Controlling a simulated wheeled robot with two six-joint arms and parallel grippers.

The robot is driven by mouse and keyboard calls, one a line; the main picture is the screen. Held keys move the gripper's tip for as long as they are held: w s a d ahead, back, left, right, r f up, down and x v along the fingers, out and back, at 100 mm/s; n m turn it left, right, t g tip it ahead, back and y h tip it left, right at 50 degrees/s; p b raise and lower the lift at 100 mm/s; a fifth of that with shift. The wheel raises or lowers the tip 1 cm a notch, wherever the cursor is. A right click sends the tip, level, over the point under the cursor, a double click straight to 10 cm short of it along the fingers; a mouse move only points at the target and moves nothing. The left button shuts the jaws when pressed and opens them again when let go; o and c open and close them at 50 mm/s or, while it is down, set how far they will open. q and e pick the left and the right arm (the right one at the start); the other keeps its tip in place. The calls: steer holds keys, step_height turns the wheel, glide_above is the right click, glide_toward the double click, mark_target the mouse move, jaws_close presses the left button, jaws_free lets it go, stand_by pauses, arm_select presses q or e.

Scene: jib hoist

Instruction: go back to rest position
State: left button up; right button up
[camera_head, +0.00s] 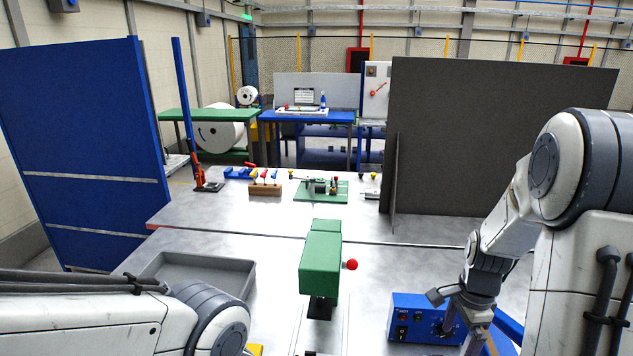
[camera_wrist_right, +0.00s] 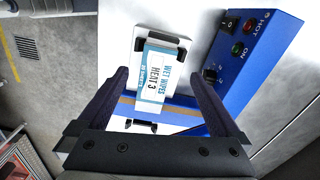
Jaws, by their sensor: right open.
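My right gripper (camera_head: 470,335) hangs low at the right front of the table, beside a blue control box. In the right wrist view the right gripper (camera_wrist_right: 164,82) is open, its two dark fingers spread wide.
The blue box (camera_head: 412,318) with switches and lamps also shows in the wrist view (camera_wrist_right: 238,62). A green-headed device (camera_head: 320,262) with a red knob stands centre front. A grey tray (camera_head: 245,285) lies left. A dark panel (camera_head: 490,135) stands right; a blue panel (camera_head: 80,140) left.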

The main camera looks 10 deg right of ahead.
steer(key=s+a+r+n, duration=0.2)
steer(key=a+r+n, duration=0.1)
steer(key=a+n, duration=0.55)
steer(key=s+a+r+n, duration=0.25)
steer(key=a+n, duration=0.25)
steer(key=a, duration=0.6)
steer(key=s+a+r+n+y, duration=0.1)
steer(key=s+a+r+n, duration=0.2)
steer(key=s+a+n, duration=0.6)
steer(key=s+n, duration=0.3)
steer(key=n, duration=0.1)
steer(key=shift+r, duration=0.3)
